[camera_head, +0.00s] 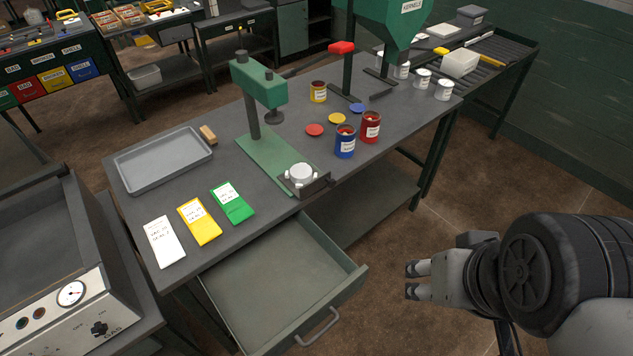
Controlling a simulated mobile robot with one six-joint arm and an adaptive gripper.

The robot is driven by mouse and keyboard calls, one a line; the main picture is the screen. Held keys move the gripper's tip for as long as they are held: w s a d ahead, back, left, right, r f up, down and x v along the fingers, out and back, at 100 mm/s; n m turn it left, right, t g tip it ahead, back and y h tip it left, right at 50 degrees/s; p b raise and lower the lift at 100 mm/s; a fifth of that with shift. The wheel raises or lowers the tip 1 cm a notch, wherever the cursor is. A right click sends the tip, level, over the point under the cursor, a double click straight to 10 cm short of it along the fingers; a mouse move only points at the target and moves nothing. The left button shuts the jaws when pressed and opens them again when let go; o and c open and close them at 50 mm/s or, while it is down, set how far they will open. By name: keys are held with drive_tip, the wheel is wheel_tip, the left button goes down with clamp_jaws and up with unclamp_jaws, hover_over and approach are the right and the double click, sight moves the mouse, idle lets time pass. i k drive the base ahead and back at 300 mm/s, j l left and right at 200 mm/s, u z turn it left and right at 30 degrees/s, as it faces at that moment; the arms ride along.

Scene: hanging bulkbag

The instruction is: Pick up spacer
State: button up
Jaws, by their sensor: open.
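I cannot tell for certain which object is the spacer. My gripper (411,280) is at the lower right, over the floor and right of the open drawer (275,280). Its two fingers are apart with nothing between them. It is well away from the press and touches nothing.
The drawer sticks out from the bench front and looks empty. A grey tray (163,160), white, yellow and green cards, and a blue can (345,142) and red can (370,127) stand on the bench. A gauge box (60,270) is at left. Floor around my gripper is clear.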

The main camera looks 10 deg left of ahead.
sight(301, 173)
drive_tip(key=i+l+u, duration=0.2)
drive_tip(key=i+u, duration=0.15)
drive_tip(key=i+l+u, duration=0.4)
